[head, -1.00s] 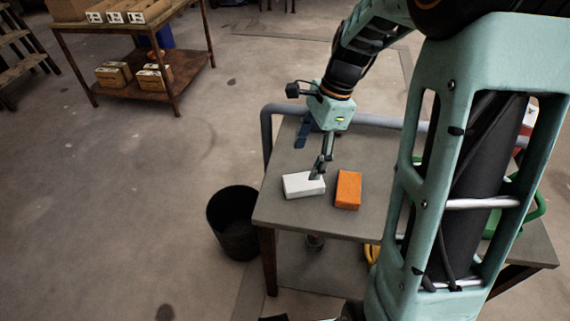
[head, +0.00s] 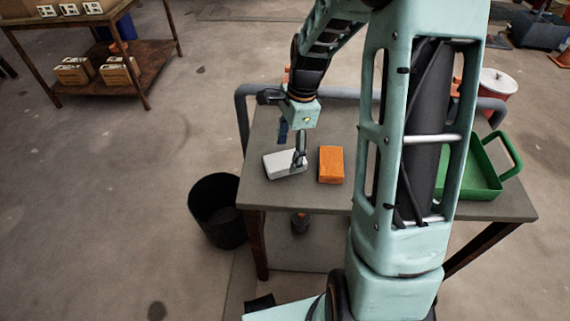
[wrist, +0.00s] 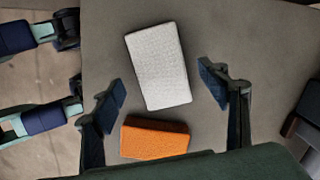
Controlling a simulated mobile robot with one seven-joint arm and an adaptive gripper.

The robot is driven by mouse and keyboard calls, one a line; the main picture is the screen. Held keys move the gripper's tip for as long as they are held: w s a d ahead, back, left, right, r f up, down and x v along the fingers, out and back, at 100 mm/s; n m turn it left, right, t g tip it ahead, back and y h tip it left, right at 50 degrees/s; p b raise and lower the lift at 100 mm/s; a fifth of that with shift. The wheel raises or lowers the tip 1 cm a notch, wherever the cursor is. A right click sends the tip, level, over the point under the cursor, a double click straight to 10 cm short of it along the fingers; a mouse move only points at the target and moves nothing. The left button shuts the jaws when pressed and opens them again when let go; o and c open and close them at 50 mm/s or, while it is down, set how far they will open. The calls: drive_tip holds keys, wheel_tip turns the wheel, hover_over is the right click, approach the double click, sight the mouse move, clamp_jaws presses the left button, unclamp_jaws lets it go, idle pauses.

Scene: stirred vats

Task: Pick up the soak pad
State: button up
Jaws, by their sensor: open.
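A white, rough-faced rectangular pad (head: 278,165) lies flat on the grey table near its front left corner. An orange block (head: 331,164) lies to its right, a small gap away. Nothing marks which one is the soak pad; the white one looks like a pad. My gripper (head: 299,160) points down over the right part of the white pad. In the wrist view my gripper (wrist: 162,93) is open, with the white pad (wrist: 160,62) between and beyond its fingers and the orange block (wrist: 154,138) closer to the palm. Nothing is held.
The grey table (head: 300,197) has a pipe rail (head: 345,93) along its back. A green tray (head: 484,190) stands at its right, partly behind my arm. A black bin (head: 212,222) stands on the floor at the left. A shelf with boxes (head: 128,92) is farther back.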

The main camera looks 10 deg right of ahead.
sight(286, 159)
drive_tip(key=f, duration=0.3)
drive_tip(key=shift+a+b, duration=0.3)
drive_tip(key=shift+a, duration=0.1)
drive_tip(key=c, duration=1.2)
drive_tip(key=shift+c, duration=0.2)
drive_tip(key=shift+r, duration=0.1)
drive_tip(key=shift+r, duration=0.25)
drive_tip(key=r, duration=0.1)
drive_tip(key=r+p, duration=0.1)
drive_tip(key=r, duration=0.1)
drive_tip(key=shift+s+d+r, duration=0.15)
drive_tip(key=shift+s+r, duration=0.05)
drive_tip(key=s+d+r+p, duration=0.3)
drive_tip(key=s+r, duration=0.6)
drive_tip(key=s, duration=0.4)
drive_tip(key=shift+d, duration=0.25)
